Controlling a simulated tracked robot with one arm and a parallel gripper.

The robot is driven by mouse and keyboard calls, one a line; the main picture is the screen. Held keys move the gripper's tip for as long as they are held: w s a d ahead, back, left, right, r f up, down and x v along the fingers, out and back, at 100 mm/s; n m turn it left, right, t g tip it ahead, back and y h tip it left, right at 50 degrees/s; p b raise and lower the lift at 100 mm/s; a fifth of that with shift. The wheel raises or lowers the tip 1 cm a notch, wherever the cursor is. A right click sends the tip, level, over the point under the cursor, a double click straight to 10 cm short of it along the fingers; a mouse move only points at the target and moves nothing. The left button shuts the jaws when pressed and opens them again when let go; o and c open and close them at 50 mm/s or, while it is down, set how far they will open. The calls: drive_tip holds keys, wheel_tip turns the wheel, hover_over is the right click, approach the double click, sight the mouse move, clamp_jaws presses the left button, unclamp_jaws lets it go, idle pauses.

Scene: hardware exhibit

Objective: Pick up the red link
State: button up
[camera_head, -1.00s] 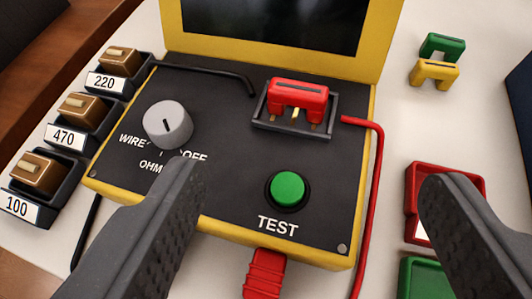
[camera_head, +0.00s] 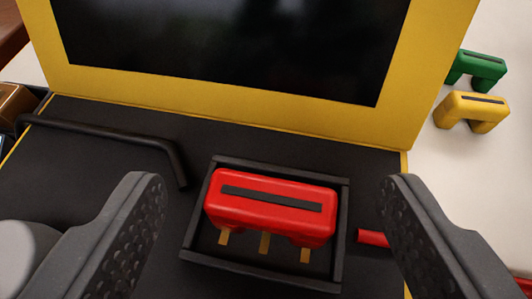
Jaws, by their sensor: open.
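The red link (camera_head: 270,203) is a red block with a black strip along its top. It sits in a dark rectangular frame (camera_head: 343,225) on the black panel of the yellow-edged tester. Brass pins show below its front edge. My gripper (camera_head: 270,200) is open, with one dark ridged finger on each side of the link and frame. In the picture, clear gaps separate both fingers from the link. Whether the fingers are above the link or level with it, I cannot tell.
A yellow-framed dark screen (camera_head: 225,45) rises behind the link. A green link (camera_head: 477,67) and a yellow link (camera_head: 472,110) stand on the white table at upper right.

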drive_tip(key=shift+w+f, duration=0.35)
drive_tip(key=shift+w, duration=0.1)
drive_tip(key=shift+r, duration=0.1)
drive_tip(key=c, duration=1.1)
drive_tip(key=shift+r, duration=0.1)
